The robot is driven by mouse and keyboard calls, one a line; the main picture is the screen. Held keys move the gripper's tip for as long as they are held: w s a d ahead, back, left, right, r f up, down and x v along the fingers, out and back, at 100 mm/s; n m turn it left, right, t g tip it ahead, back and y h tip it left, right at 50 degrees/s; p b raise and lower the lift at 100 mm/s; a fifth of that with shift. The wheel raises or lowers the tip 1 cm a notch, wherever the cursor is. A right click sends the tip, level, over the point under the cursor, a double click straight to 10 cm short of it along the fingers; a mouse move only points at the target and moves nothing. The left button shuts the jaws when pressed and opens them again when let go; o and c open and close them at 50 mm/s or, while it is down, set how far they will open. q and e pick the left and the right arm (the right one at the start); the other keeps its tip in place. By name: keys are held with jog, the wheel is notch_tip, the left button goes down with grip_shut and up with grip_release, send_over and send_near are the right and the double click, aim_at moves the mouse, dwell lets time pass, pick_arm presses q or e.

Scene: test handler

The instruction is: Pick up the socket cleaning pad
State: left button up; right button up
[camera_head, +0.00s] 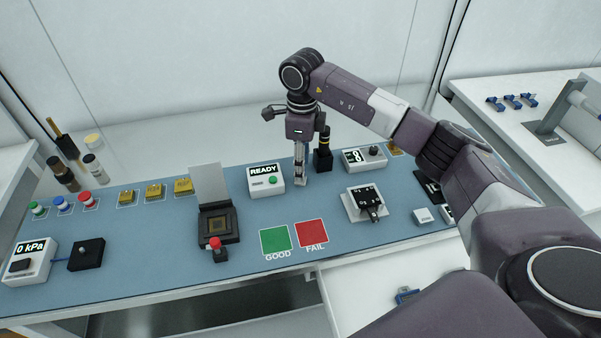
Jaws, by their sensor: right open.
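My right arm reaches in from the right, and its gripper (300,178) points down at the back of the blue mat. It is between the READY box (266,180) and a dark stand (323,158). It is open; its fingers look close together from here, and I see nothing held. I cannot tell for certain which thing is the socket cleaning pad. The test socket (218,224) sits left of centre with its grey lid raised. Several gold pieces (153,191) lie at the back left. My left gripper is not in view.
Green GOOD (275,239) and red FAIL (311,232) squares lie bare at the front. A red-knobbed lever (216,248) stands before the socket. A white plate with a black device (366,204) is at right. A 0 kPa box (28,263) is at far left.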

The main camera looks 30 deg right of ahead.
jog(key=f, duration=0.3)
jog(key=shift+w+f+p, duration=0.2)
jog(key=shift+w+p, duration=0.1)
jog(key=shift+p, duration=0.05)
jog(key=shift+a+f, duration=0.1)
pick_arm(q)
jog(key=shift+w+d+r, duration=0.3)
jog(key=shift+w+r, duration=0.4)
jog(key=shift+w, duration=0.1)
pick_arm(e)
grip_shut()
jog(key=shift+r, duration=0.75)
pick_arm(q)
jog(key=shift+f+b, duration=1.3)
pick_arm(e)
notch_tip(320, 180, up, 19)
jog(key=shift+f, duration=0.2)
